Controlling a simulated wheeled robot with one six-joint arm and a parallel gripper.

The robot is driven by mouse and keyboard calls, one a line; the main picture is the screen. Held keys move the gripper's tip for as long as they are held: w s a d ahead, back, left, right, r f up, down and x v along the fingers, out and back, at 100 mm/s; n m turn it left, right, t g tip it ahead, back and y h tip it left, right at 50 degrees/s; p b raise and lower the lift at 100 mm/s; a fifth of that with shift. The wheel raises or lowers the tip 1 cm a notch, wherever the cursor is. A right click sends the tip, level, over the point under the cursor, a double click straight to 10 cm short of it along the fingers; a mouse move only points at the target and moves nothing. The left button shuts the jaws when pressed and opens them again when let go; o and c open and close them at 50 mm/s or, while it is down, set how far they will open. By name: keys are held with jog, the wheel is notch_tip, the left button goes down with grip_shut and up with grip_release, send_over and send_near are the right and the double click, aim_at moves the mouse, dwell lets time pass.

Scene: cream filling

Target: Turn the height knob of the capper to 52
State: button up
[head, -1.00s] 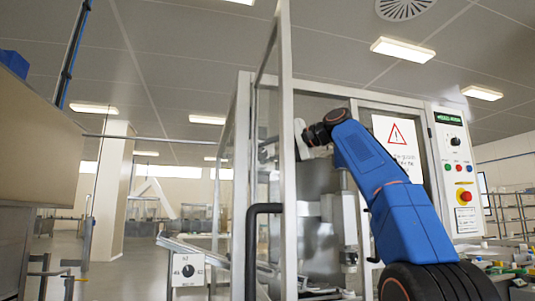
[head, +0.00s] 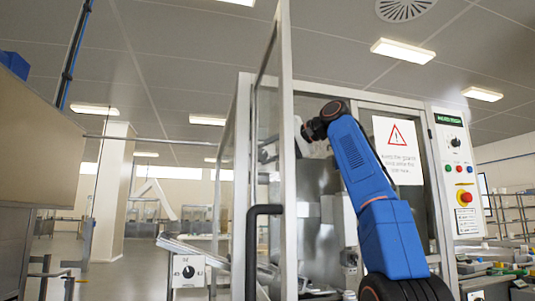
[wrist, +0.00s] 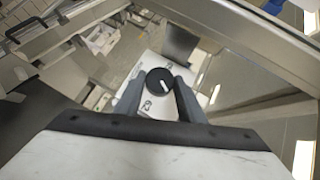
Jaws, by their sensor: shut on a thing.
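In the wrist view a round black knob (wrist: 159,81) with a white pointer mark sits on a white panel (wrist: 150,65). Small printed marks surround it, too small to read. My gripper (wrist: 158,88) is shut on this knob, one dark finger on each side. The white pointer slants toward the lower right of the picture.
The machine's metal door frame (head: 286,160) and black handle (head: 254,245) stand close to my arm. A warning sign (head: 398,150) and a control panel (head: 458,170) are on the right. Metal rails (wrist: 75,25) cross the upper left of the wrist view.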

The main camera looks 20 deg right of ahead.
jog(key=shift+f, duration=0.1)
dwell(0.3)
jog(key=o, duration=1)
jog(key=shift+w, duration=0.1)
jog(key=shift+o, duration=0.2)
